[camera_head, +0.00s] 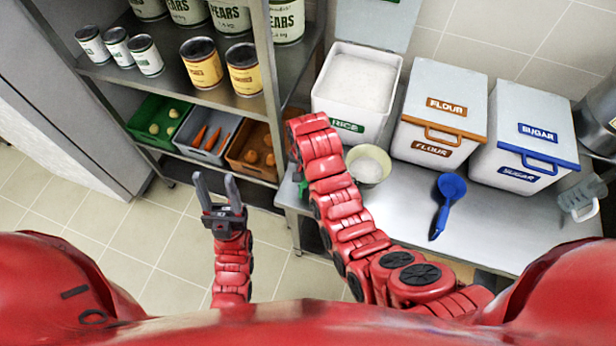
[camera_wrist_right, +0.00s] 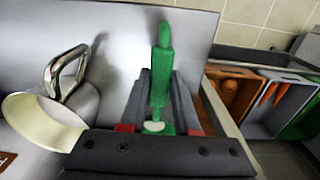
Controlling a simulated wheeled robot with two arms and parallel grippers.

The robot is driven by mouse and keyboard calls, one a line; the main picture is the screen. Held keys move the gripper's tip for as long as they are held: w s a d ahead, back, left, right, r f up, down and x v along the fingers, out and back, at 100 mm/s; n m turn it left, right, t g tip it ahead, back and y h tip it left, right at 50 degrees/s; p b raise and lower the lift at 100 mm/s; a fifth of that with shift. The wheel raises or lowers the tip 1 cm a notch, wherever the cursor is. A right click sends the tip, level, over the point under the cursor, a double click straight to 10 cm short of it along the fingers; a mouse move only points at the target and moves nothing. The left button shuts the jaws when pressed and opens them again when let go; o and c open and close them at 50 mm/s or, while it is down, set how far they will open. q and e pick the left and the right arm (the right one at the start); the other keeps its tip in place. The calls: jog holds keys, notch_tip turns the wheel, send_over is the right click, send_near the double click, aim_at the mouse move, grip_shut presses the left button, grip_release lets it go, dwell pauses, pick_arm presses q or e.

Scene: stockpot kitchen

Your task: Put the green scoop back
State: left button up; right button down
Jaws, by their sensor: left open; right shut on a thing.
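The green scoop (camera_wrist_right: 164,62) is between the fingers of my right gripper (camera_wrist_right: 161,82), which is shut on it. Its handle points up in the right wrist view, and a small white patch shows low on it. In the head view my right arm hides most of this gripper; only a bit of green (camera_head: 304,190) shows beside the arm at the counter's left end. The white rice bin (camera_head: 322,88) stands open behind the arm, full of white grains, with a green RICE label. My left gripper (camera_head: 215,180) is open and empty, over the floor in front of the shelf.
A pale bowl (camera_head: 382,177) of rice is close to my right arm. The flour bin (camera_head: 441,95) and sugar bin (camera_head: 529,110) are closed. A blue scoop (camera_head: 449,190) lies on the steel counter (camera_head: 480,222). Shelves with cans and vegetable crates (camera_head: 200,130) stand left.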

jog(key=shift+w+d+r, duration=0.25)
jog(key=shift+w, duration=0.25)
jog(key=shift+f+p, duration=0.3)
jog(key=shift+p, duration=0.25)
notch_tip(320, 180, down, 2)
jog(key=shift+f+p, duration=0.1)
jog(key=shift+p, duration=0.55)
jog(key=shift+f, duration=0.45)
jog(key=shift+f, duration=0.15)
jog(key=c, duration=0.6)
grip_release()
jog(key=shift+c, duration=0.2)
